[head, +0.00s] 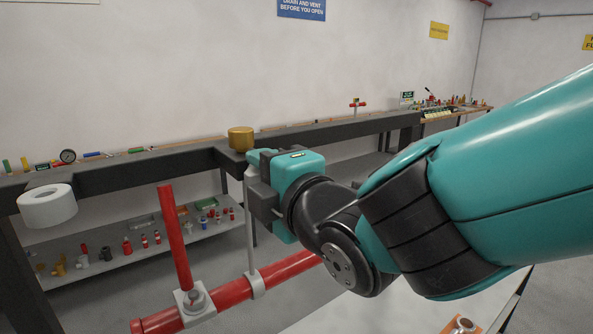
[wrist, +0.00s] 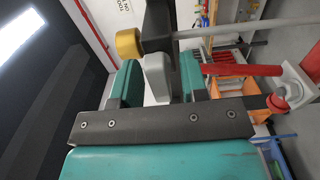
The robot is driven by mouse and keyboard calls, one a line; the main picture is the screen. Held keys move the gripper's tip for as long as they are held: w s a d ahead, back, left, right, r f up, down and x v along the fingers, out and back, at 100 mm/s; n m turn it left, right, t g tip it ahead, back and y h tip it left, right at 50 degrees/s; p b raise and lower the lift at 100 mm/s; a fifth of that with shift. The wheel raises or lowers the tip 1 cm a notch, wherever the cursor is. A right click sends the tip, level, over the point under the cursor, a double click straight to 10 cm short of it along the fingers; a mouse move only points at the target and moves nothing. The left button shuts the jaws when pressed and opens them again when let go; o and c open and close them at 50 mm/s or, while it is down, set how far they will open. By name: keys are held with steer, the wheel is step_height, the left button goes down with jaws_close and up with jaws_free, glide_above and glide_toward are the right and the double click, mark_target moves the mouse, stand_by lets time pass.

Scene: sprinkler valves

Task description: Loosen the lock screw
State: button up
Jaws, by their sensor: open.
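A brass knob (head: 241,139) sits on top of the dark frame above a thin upright grey rod (head: 249,235). It also shows in the wrist view (wrist: 128,43), just beyond the left finger. A small pale grey block (wrist: 157,78) lies between the fingers of my gripper (wrist: 157,84), with gaps on both sides. My gripper (head: 258,182) is open, just below the knob and beside the rod's upper end. No part is marked as the lock screw; the brass knob may be it, but I cannot tell for sure. My wrist hides part of the frame behind it.
A red pipe (head: 291,267) runs below, with a red upright (head: 175,237) in a grey clamp (head: 194,303). A white roll (head: 47,205) hangs at the left. A lower shelf (head: 112,258) holds small fittings. The dark frame (head: 120,172) crosses behind my gripper.

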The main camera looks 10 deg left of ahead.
steer(key=shift+c, duration=0.4)
jaws_close()
steer(key=shift+n+p, duration=0.35)
steer(key=shift+n, duration=1.35)
steer(key=shift+r+n+p, duration=0.1)
steer(key=shift+n+p, duration=0.4)
steer(key=shift+n, duration=1.2)
